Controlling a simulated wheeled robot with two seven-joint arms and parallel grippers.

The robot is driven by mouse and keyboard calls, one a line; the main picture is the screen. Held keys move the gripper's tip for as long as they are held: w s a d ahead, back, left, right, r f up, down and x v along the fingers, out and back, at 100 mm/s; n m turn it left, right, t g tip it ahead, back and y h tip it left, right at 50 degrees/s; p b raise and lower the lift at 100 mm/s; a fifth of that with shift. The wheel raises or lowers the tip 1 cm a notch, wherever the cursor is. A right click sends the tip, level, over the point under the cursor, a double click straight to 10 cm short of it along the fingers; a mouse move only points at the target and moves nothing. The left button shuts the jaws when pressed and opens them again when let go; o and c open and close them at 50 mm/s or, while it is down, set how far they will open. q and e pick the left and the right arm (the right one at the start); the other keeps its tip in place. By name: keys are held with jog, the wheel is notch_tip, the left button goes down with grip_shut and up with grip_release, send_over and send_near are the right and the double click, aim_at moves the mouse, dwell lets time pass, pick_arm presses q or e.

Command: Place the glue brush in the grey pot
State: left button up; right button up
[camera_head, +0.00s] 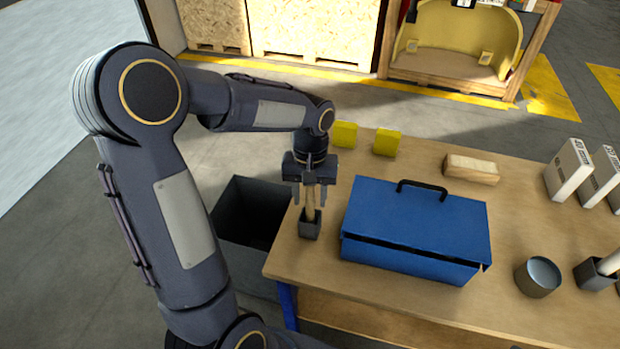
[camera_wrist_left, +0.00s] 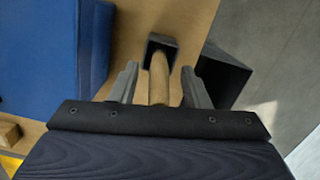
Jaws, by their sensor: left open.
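The glue brush (camera_head: 310,199) stands upright with its pale wooden handle up and its lower end inside a small square dark grey pot (camera_head: 310,229) near the table's left end. My left gripper (camera_head: 309,204) points down over it, fingers open on either side of the handle. In the left wrist view the handle (camera_wrist_left: 158,80) runs between the spread fingers, with gaps on both sides, into the pot (camera_wrist_left: 165,42). The bristles are hidden. My right gripper is not in view.
A blue toolbox (camera_head: 415,230) stands right of the pot. A round grey can (camera_head: 538,278) and another square dark holder (camera_head: 592,276) are farther right. Yellow blocks (camera_head: 387,143) and a wooden brick (camera_head: 470,168) are behind. A dark bin (camera_head: 238,260) stands beside the table's left edge.

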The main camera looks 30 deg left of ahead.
pick_arm(q)
notch_tip(320, 180, up, 11)
jog(key=w, duration=0.1)
jog(key=s+d+f+m+t+h, duration=0.1)
jog(key=s+d+t, duration=0.1)
jog(key=s, duration=0.7)
jog(key=s+d+f+m+t+h, duration=0.2)
jog(key=s+t, duration=0.2)
jog(key=s, duration=0.5)
jog(key=shift+t, duration=0.4)
